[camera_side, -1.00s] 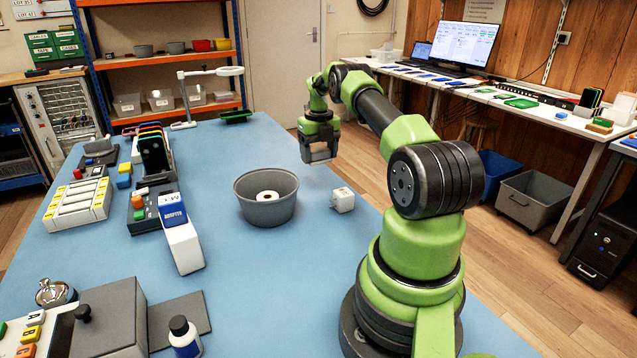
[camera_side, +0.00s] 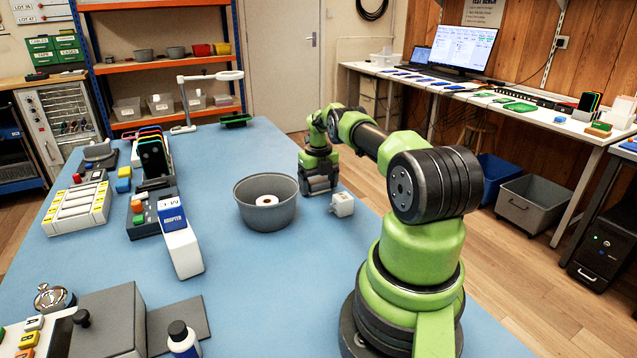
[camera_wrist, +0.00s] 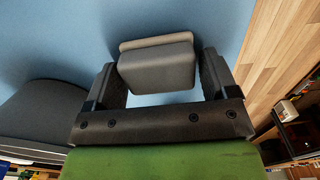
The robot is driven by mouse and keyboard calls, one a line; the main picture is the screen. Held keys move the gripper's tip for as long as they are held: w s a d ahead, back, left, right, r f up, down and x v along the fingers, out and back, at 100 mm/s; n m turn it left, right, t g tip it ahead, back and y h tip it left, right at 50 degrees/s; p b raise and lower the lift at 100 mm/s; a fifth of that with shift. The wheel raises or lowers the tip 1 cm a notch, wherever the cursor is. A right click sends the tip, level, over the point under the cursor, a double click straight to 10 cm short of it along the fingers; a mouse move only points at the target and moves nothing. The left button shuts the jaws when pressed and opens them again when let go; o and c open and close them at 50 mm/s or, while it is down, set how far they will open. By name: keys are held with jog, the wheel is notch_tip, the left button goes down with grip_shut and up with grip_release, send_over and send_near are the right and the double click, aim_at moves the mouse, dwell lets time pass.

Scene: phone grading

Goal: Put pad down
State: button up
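The pad (camera_wrist: 157,68) is a grey block with a paler strip along its far edge, in the wrist view. It lies between the two dark fingers of my gripper (camera_wrist: 160,75), close against them, with blue tabletop visible behind it. In the side view my gripper (camera_side: 318,186) is low over the far right edge of the blue table (camera_side: 235,300), shut on the pad. The pad shows only as a small grey patch there. Whether its underside touches the table is hard to tell.
A grey bowl (camera_side: 264,218) with a white roll (camera_side: 267,200) inside stands just left of my gripper. Phones in a rack (camera_side: 153,155) and a white box (camera_side: 183,248) are further left.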

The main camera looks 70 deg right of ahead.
jog(key=shift+o, duration=0.9)
jog(key=shift+r, duration=0.1)
